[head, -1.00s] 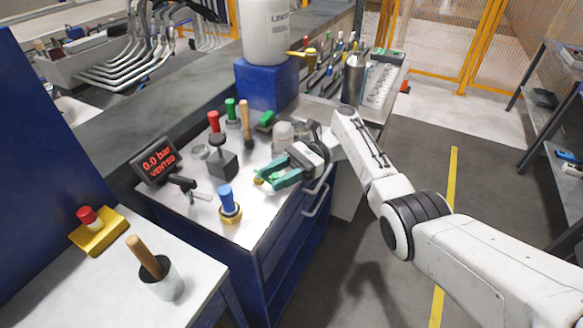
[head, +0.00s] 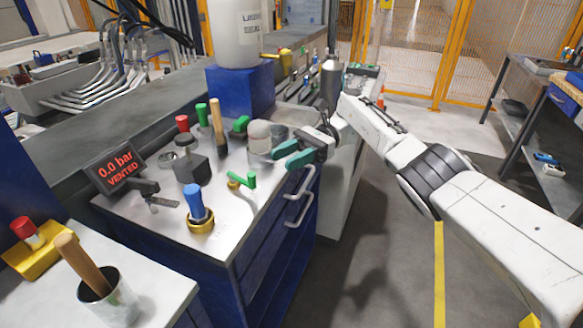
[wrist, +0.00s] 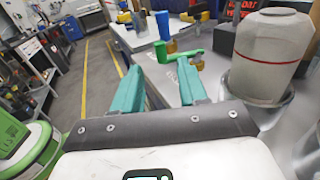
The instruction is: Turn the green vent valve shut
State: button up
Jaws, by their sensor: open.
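The green vent valve (head: 246,181) has a bent green handle on a brass body and stands near the right edge of the metal bench top. It also shows in the wrist view (wrist: 166,52), just beyond my fingertips. My gripper (head: 283,156) has teal fingers. They are spread apart and empty, up and to the right of the valve and not touching it. In the wrist view my gripper (wrist: 158,78) points toward the valve with a clear gap. The display (head: 121,169) reads "0.0 bar VENTED".
A blue-handled valve (head: 197,208) stands left of the green one. A grey jar (head: 262,140) stands close behind my gripper. Red and green handles and a wooden handle (head: 217,125) rise farther back. Drawer handles (head: 299,208) project from the bench's right side.

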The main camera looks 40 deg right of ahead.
jog(key=shift+d+b, duration=0.35)
jog(key=shift+b, duration=0.1)
jog(key=shift+c, duration=0.3)
